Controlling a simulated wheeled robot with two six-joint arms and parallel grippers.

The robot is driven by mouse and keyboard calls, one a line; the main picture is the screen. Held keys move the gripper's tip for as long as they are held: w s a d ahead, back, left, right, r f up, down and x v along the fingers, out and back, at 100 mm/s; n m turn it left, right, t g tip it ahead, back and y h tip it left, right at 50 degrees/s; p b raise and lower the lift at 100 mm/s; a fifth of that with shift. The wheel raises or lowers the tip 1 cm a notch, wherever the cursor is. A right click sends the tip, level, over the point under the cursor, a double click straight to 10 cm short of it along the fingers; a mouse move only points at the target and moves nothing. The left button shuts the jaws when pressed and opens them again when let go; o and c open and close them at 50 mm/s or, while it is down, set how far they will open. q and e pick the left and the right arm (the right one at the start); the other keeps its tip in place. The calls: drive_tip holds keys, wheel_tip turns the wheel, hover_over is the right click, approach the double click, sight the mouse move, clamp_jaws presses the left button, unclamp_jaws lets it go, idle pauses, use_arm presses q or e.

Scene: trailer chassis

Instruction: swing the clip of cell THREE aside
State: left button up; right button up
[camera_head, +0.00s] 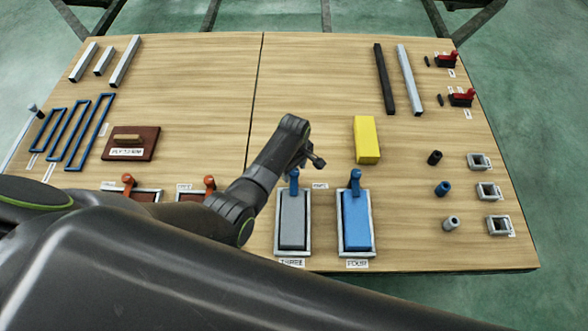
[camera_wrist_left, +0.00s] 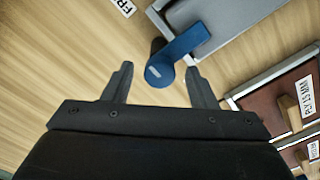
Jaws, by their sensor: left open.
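Cell THREE (camera_head: 279,248) is a light-framed cell holding a grey block (camera_head: 292,222), with its label at the near end. Its blue clip (camera_head: 294,183) stands at the far end; in the left wrist view the clip (camera_wrist_left: 182,48) reaches over the edge of the grey block (camera_wrist_left: 228,14). My left gripper (camera_head: 308,163) is just beyond the clip. In the left wrist view my left gripper (camera_wrist_left: 158,76) is open, its fingers either side of the clip's round end. I cannot tell whether they touch it. My right gripper is not in view.
Cell FOUR (camera_head: 371,248), with a blue block and blue clip (camera_head: 355,180), stands close on the right. Two cells with orange clips (camera_head: 209,184) lie to the left, partly behind my arm. A yellow block (camera_head: 367,140) lies beyond cell FOUR. The table's far middle is clear.

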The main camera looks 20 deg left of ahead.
use_arm(q)
drive_tip(key=shift+c, duration=0.5)
drive_tip(key=c, duration=0.9)
drive_tip(key=shift+o, duration=0.2)
